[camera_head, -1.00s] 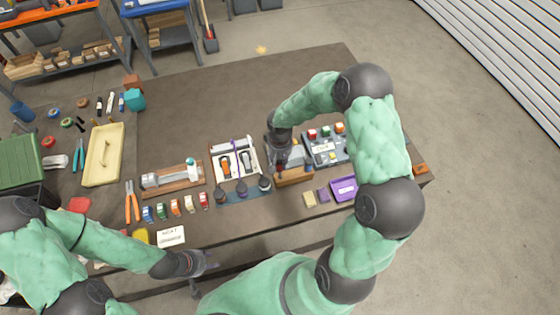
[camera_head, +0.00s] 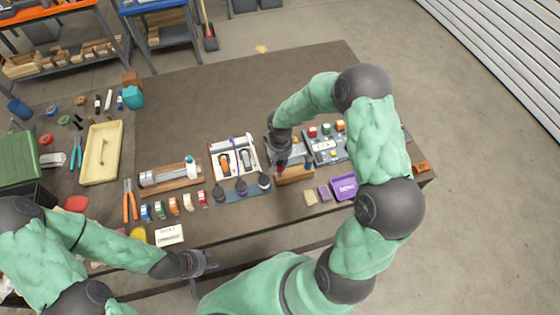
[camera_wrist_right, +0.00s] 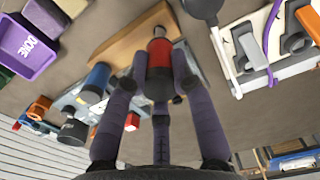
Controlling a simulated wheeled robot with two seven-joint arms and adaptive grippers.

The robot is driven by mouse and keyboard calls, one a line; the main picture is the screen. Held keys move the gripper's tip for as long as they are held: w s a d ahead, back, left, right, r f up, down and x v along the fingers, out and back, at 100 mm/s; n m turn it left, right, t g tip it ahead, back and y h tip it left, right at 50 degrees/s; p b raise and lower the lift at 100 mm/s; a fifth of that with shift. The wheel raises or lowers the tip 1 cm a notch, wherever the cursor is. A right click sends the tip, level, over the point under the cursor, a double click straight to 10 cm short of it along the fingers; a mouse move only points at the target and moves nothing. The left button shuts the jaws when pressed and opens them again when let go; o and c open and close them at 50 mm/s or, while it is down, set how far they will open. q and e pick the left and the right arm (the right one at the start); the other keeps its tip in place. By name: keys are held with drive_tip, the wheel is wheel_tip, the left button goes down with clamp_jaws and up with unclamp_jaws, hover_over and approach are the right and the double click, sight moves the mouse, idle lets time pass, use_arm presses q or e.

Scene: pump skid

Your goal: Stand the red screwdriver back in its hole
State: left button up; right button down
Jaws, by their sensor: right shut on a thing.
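The red screwdriver (camera_wrist_right: 159,66) is between the fingers of my right gripper (camera_wrist_right: 159,85), which is shut on its handle. In the head view, my right gripper (camera_head: 283,163) is at the left end of the wooden block (camera_head: 297,175). The block also shows behind the handle in the right wrist view (camera_wrist_right: 118,42). A blue-handled tool (camera_wrist_right: 97,78) stands at the block's other end. My left gripper (camera_head: 204,263) is open and empty by the table's front edge.
A white tray with an orange tool (camera_head: 224,163) is left of the block, with dark round knobs (camera_head: 241,187) on a mat in front. A panel with coloured buttons (camera_head: 325,143) is behind right. A purple bin (camera_head: 343,187) is at right. The table's back middle is clear.

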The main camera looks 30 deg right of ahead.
drive_tip(key=shift+f+b, duration=1.5)
drive_tip(key=shift+f, duration=0.15)
drive_tip(key=shift+r, duration=0.1)
drive_tip(key=c, duration=1)
unclamp_jaws()
drive_tip(key=shift+o, duration=0.2)
wheel_tip(320, 180, up, 12)
